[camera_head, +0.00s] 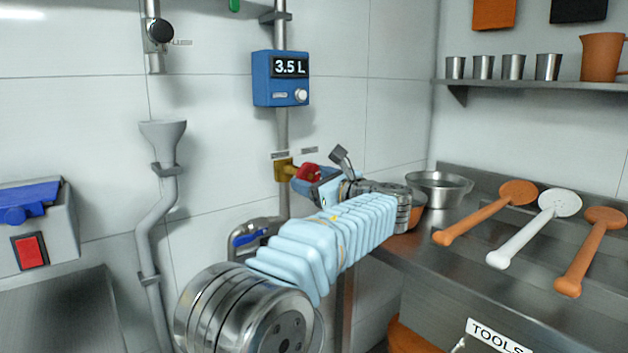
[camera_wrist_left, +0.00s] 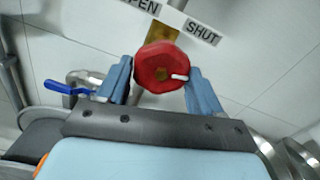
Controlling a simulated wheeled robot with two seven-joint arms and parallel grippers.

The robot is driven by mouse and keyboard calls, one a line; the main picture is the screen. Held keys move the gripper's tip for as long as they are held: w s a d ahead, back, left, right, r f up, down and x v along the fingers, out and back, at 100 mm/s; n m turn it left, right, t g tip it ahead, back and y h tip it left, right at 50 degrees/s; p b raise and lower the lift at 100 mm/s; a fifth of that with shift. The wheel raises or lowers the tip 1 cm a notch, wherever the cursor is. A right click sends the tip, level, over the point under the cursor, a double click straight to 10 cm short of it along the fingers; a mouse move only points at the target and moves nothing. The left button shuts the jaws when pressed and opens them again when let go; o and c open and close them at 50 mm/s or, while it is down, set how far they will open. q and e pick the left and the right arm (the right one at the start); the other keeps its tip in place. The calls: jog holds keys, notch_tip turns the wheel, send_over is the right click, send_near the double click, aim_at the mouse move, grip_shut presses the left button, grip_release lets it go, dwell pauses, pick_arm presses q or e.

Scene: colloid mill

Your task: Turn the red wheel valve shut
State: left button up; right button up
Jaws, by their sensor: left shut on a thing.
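The red wheel valve (camera_head: 308,172) sits on a brass fitting (camera_head: 285,169) on the vertical pipe, below the blue meter. My left gripper (camera_head: 318,180) is at the wheel, its blue fingers partly hidden by my arm. In the left wrist view the red wheel (camera_wrist_left: 160,68) lies between the two blue fingers of my left gripper (camera_wrist_left: 158,82), which are shut on its sides. A white mark on the wheel points right, toward the right finger. Labels reading "SHUT" (camera_wrist_left: 201,33) and a partly cut-off "...PEN" (camera_wrist_left: 140,5) are on the wall behind. My right gripper is not in view.
A blue meter (camera_head: 281,78) reading 3.5 L is above the valve. A blue-handled lever valve (camera_head: 250,236) is below it. A grey funnel pipe (camera_head: 163,140) stands to the left. A steel counter (camera_head: 440,250) at right holds a metal bowl (camera_head: 440,186) and several ladle-like tools.

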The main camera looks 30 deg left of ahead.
pick_arm(q)
jog(key=shift+f+m, duration=0.15)
jog(key=shift+m, duration=1.15)
jog(key=o, duration=1)
jog(key=b+v, duration=0.1)
jog(key=v, duration=1.3)
jog(key=shift+a, duration=0.1)
